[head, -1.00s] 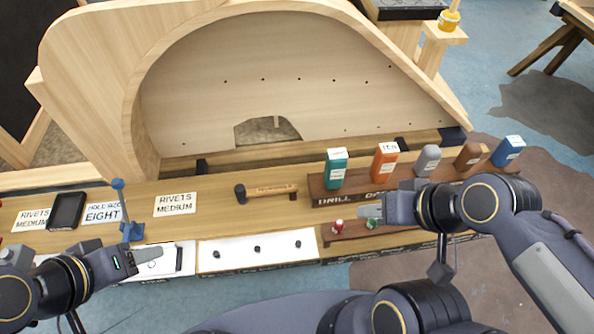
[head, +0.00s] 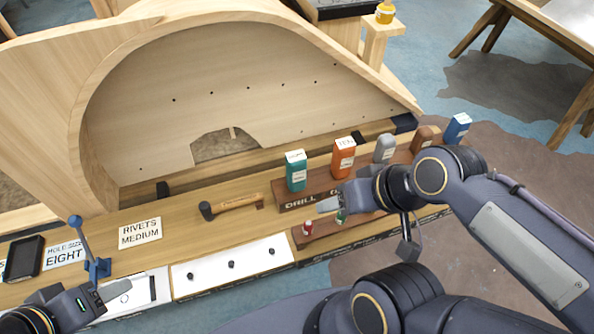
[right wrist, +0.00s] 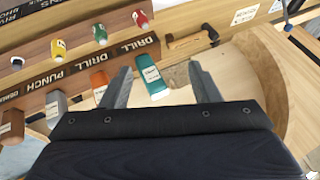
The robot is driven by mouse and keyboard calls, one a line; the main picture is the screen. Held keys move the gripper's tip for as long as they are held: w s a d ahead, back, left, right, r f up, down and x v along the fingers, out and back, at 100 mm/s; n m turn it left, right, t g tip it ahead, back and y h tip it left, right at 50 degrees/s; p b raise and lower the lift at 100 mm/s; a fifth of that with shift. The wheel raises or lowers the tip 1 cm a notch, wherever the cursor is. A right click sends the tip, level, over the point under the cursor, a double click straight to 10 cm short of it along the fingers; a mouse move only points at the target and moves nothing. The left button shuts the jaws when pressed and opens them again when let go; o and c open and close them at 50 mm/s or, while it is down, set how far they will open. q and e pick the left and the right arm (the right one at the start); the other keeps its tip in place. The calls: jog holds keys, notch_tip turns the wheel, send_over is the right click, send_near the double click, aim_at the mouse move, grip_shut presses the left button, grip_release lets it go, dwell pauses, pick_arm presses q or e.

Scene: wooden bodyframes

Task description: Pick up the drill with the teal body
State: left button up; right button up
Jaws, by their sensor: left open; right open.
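The drill with the teal body (head: 296,172) stands upright at the left end of the dark wooden rack marked "DRILL" (head: 300,204). In the right wrist view the teal drill (right wrist: 151,80) shows between the spread fingers, beyond the tips' near side; I cannot tell the exact gap. My right gripper (head: 328,205) is open and empty, in front of the rack and slightly right of the teal drill. It also shows in the right wrist view (right wrist: 160,80). My left gripper (head: 118,289) is open and empty over the white panel at the lower left.
An orange drill (head: 343,158) stands just right of the teal one, followed by grey (head: 384,148), brown and blue tools. A lower rack holds small red (head: 307,228) and green pieces. A hammer (head: 232,204) lies left of the rack. The large wooden frame (head: 200,100) rises behind.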

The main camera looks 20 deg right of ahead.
jog(key=shift+o, duration=0.9)
jog(key=w+d+g+h+p, duration=0.1)
jog(key=w+g, duration=0.2)
jog(key=w, duration=0.6)
jog(key=shift+w+r, duration=0.2)
jog(key=shift+r, duration=0.15)
jog(key=g+h+p, duration=0.1)
jog(key=g+h, duration=0.2)
send_near(296, 164)
jog(key=shift+n, duration=0.3)
jog(key=f, duration=0.1)
jog(key=d+f, duration=0.1)
jog(key=f, duration=0.1)
jog(key=w+f, duration=0.1)
jog(key=f, duration=0.1)
jog(key=shift+w+d+f, duration=0.1)
jog(key=shift+d+f, duration=0.1)
jog(key=shift+d, duration=0.05)
jog(key=shift+w+f, duration=0.15)
jog(key=shift+f, duration=0.15)
jog(key=f, duration=0.7)
jog(key=shift+w+a+f, duration=0.2)
jog(key=shift+a, duration=0.05)
jog(key=c, duration=1.3)
jog(key=shift+o, duration=0.2)
jog(key=shift+r, duration=0.1)
